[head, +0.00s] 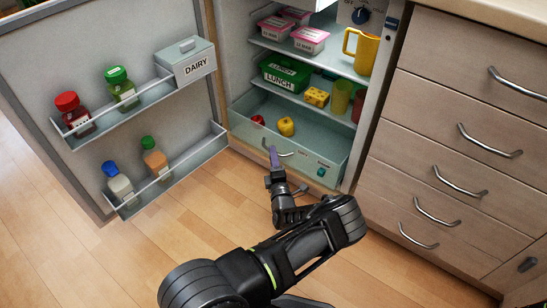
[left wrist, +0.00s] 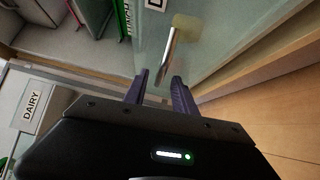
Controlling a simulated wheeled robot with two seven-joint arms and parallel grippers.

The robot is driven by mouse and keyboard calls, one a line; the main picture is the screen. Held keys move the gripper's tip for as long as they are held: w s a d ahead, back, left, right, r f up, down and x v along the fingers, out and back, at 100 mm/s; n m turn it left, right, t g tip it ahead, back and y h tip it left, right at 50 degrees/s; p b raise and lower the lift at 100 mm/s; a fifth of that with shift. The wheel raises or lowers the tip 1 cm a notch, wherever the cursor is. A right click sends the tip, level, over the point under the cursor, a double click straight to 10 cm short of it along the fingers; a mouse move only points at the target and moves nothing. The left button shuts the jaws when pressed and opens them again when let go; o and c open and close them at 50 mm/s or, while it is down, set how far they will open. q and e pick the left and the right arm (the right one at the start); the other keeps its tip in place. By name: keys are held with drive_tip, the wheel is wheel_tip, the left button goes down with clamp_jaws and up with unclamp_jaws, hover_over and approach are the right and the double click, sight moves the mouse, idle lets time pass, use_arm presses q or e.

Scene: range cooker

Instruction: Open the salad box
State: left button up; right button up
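The salad box (head: 248,136) is the clear greenish drawer at the bottom of the open fridge. A red and a yellow vegetable (head: 286,126) show in it. Its curved metal handle (head: 286,154) is on the front panel. My left gripper (head: 274,158) is right at the handle's left part. In the left wrist view the gripper (left wrist: 160,82) has its two purple fingers apart. The handle (left wrist: 168,54) reaches down between the fingertips, with gaps visible on the sides. Whether a finger touches it I cannot tell. My right gripper is not in view.
The fridge door (head: 75,100) stands open at the left, with bottles and a dairy box (head: 187,62) on its racks. Wooden drawers (head: 450,140) with metal handles stand close at the right. Shelves above hold lunch boxes (head: 286,72) and a yellow jug (head: 360,50). Bare floor lies in front.

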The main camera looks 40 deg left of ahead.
use_arm(q)
drive_tip(key=p+v, duration=0.2)
drive_tip(key=v, duration=0.5)
drive_tip(key=shift+s+d+p, duration=0.25)
drive_tip(key=shift+d+p, duration=0.05)
idle(0.4)
